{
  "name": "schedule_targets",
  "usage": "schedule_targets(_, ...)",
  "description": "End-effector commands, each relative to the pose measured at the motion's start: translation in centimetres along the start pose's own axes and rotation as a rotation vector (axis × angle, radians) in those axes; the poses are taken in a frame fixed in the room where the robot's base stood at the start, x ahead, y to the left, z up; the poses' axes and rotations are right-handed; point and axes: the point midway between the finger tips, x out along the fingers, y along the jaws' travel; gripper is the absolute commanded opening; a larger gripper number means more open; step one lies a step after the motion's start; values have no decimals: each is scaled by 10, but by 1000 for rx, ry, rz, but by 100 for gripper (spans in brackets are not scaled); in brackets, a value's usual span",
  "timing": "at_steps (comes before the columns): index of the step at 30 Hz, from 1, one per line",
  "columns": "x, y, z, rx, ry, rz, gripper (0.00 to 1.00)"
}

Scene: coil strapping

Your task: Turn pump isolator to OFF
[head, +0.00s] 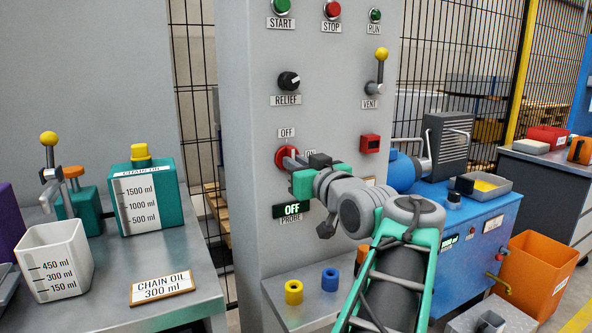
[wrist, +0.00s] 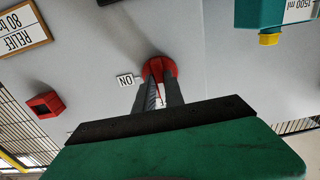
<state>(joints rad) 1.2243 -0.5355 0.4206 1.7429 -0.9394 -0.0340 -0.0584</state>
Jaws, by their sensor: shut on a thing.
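The pump isolator (head: 281,158) is a red rotary switch on the grey panel. An OFF label (head: 287,132) is above it and an ON label (head: 310,153) is at its right, partly hidden by my gripper. My gripper (head: 293,160) reaches the switch from the right, its fingers shut on the handle. In the wrist view the two dark fingers (wrist: 160,92) end at the red disc (wrist: 160,67), with the ON label (wrist: 126,80) beside them. The fingers hide most of the handle, so I cannot tell its exact angle.
The RELIEF knob (head: 289,81) and VENT lever (head: 379,72) are above on the panel. A PROBE display (head: 292,210) reading OFF is below the switch. A bench with containers stands left.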

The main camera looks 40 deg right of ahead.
Motion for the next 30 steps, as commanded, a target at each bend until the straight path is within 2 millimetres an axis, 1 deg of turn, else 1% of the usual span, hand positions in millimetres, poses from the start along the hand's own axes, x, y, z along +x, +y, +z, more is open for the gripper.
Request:
schedule_targets(10,0,0,1,-4,-2,0,0)
schedule_targets(11,0,0,1,-4,-2,0,15)
schedule_targets(18,0,0,0,-3,-1,0,35)
schedule_targets(26,-1,0,0,-3,0,1,35)
schedule_targets(29,-11,2,-1,-4,0,5,35)
schedule_targets(30,-18,2,-2,-4,0,6,35)
